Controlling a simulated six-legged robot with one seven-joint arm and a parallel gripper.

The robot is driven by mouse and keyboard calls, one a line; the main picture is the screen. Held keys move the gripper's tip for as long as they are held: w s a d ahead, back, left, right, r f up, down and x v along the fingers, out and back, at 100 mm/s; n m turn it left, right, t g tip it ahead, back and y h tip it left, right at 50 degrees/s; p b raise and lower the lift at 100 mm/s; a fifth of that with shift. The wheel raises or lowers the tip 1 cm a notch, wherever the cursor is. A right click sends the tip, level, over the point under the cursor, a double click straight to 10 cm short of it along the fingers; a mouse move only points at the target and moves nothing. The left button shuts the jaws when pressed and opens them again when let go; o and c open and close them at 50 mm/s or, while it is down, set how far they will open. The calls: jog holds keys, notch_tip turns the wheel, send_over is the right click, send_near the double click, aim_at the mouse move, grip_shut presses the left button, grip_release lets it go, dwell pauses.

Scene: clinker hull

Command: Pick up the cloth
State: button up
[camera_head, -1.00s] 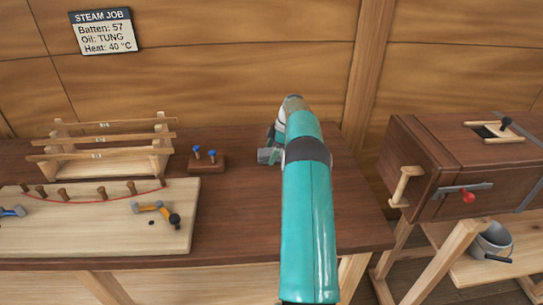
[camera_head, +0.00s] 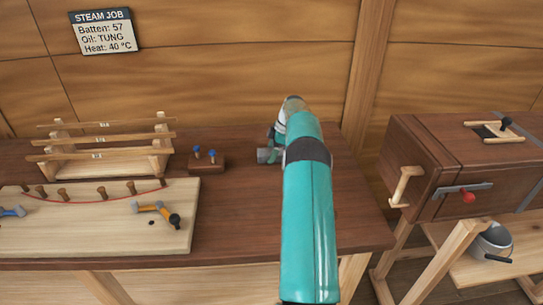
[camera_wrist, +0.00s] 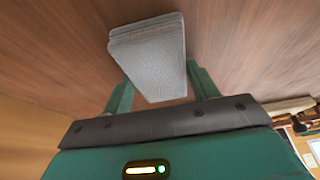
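The cloth (camera_wrist: 150,62) is a grey, folded, layered pad in the wrist view. It lies between the two fingers of my gripper (camera_wrist: 160,85), with one end close to the palm. Its left side partly covers the left finger's tip, and its right edge lies close against the right finger. I cannot tell whether the fingers press on it. In the head view my gripper is mostly hidden behind my teal arm, low over the right part of the bench; a small grey piece shows left of it, too small to identify.
A wooden box (camera_head: 440,165) stands right, above a grey pot (camera_head: 490,243).

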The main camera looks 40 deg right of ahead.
aim_at(267, 152)
jog(key=c, duration=0.3)
jog(key=shift+r, duration=0.15)
jog(key=shift+r, duration=0.6)
notch_tip(267, 152, up, 2)
jog(key=shift+r, duration=0.25)
jog(key=s+r, duration=0.3)
jog(key=s, duration=0.1)
jog(key=s+r, duration=0.3)
jog(key=s, duration=0.2)
jog(key=s+d+r, duration=0.1)
jog(key=s+r, duration=0.2)
jog(key=s, duration=0.2)
jog(key=shift+r, duration=0.25)
